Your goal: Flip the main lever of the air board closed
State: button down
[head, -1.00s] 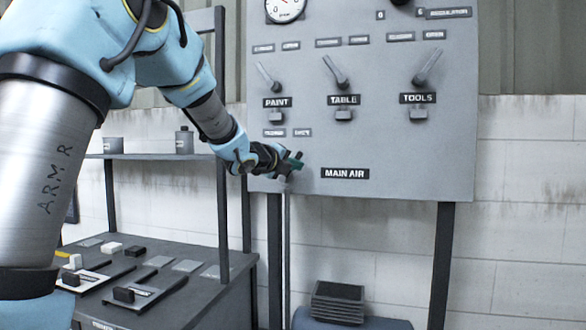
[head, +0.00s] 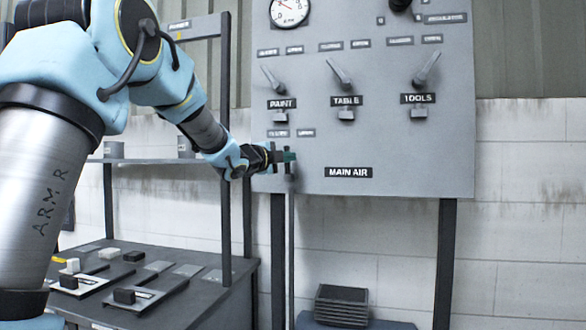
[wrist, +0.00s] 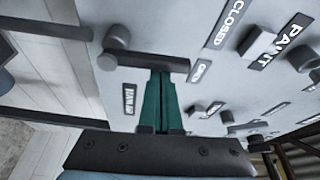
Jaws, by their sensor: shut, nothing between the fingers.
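The air board (head: 400,150) is a grey panel with a MAIN AIR label (head: 348,172) near its lower edge. My gripper (head: 289,157) is at the board's lower left, left of that label, with its green fingers pointing right. In the wrist view the green fingers (wrist: 162,76) are together and empty. Their tips reach a dark bar with a round end (wrist: 148,64), which looks like the main lever. I cannot tell whether they touch it. A CLOSED label (wrist: 222,24) and a smaller label (wrist: 199,71) lie beyond the bar. In the head view my gripper mostly hides the lever.
Three smaller levers, PAINT (head: 272,78), TABLE (head: 340,74) and TOOLS (head: 427,69), stick out higher on the board. A gauge (head: 289,11) is at the top. A dark bench with a shelf frame (head: 226,200) stands at lower left, close to my arm.

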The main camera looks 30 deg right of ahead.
jog(key=n+b, duration=0.1)
jog(key=n, duration=0.1)
jog(key=w+a+n+t+b, duration=0.1)
jog(key=n+b, duration=0.1)
jog(key=w+a+n+h+b, duration=0.1)
jog(key=n+b, duration=0.1)
jog(key=shift+a+f+n+t, duration=0.15)
jog(key=shift+f+n+t, duration=0.15)
jog(key=shift+t, duration=0.1)
jog(key=shift+w, duration=0.1)
jog(key=shift+r, duration=0.1)
